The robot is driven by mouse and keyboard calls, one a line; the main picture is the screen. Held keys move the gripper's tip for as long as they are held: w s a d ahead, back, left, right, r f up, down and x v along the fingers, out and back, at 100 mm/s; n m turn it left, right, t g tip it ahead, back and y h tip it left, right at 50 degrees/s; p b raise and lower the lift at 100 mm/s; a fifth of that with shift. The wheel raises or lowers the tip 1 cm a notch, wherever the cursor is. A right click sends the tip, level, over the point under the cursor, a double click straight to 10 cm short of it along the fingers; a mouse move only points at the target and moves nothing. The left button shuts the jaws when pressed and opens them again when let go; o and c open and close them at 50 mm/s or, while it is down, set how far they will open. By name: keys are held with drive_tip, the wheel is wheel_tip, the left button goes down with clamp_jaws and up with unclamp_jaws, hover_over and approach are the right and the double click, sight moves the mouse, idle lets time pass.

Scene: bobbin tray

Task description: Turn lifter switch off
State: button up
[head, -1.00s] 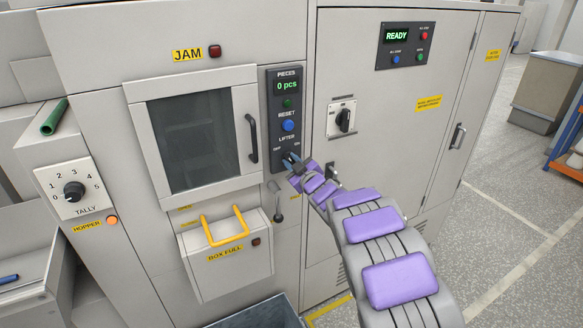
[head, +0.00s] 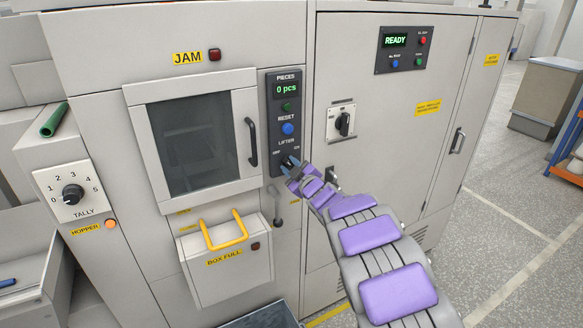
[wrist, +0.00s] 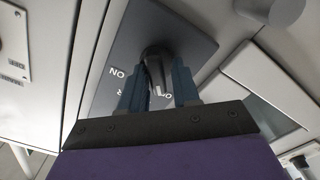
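The lifter switch is a dark rotary knob on the lower part of a dark control panel (head: 273,132), below the blue RESET button. ON lettering shows left of the knob; the other label is partly hidden by the fingers. Exact knob angle is unclear.
Left of the panel are a windowed door (head: 195,140) with a black handle and a yellow-handled box (head: 225,262). Right of it are another rotary switch (head: 342,122) and a READY panel (head: 404,50). A lever (head: 278,208) hangs below the control panel.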

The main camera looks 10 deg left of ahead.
drive_tip(key=shift+o, duration=0.8)
drive_tip(key=shift+w, duration=0.1)
drive_tip(key=shift+s+d, duration=0.4)
drive_tip(key=shift+s, duration=0.15)
drive_tip(key=p+v, duration=0.3)
drive_tip(key=v, duration=1.3)
drive_tip(key=shift+f, duration=0.15)
drive_tip(key=shift+w, duration=0.1)
